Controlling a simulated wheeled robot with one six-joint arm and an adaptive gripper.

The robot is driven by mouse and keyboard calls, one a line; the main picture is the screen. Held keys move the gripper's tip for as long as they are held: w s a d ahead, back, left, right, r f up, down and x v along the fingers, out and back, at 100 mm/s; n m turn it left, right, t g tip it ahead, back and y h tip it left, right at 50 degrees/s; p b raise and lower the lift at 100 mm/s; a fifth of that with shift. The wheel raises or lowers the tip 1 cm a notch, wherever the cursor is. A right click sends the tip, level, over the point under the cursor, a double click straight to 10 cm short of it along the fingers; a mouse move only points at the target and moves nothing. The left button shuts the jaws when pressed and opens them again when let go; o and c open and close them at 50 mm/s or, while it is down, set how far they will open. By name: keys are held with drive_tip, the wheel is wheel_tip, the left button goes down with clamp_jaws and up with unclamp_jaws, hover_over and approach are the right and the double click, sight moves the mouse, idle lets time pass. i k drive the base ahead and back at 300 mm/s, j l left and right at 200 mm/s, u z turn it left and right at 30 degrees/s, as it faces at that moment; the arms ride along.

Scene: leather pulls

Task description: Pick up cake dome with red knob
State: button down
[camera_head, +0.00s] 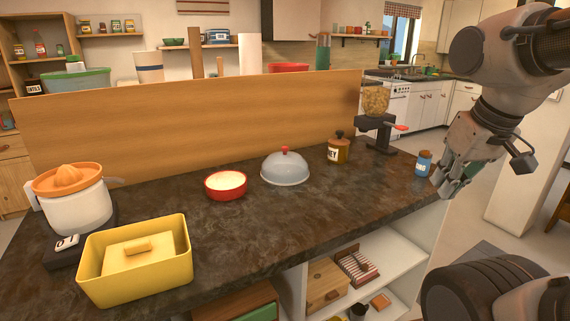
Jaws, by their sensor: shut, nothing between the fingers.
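The cake dome (285,170) is a grey rounded cover with a small red knob (284,150) on top. It sits upright on the dark stone counter (230,230), near the middle of the view. My gripper (447,187) hangs at the right, by the counter's right end and well apart from the dome. Its fingers are shut and hold nothing. The fingertips are partly in shadow and small in this view.
A red bowl (226,186) stands left of the dome, a brown jar (339,149) right of it. A grinder (376,125) and blue jar (424,163) stand farther right. A yellow bin (136,262) and juicer (76,200) are left. A wooden panel (190,130) backs the counter.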

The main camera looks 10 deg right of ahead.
sight(284, 167)
drive_tip(key=i+l+u, duration=0.45)
drive_tip(key=l, duration=0.25)
drive_tip(key=i+l+u, duration=0.2)
drive_tip(key=l, duration=0.2)
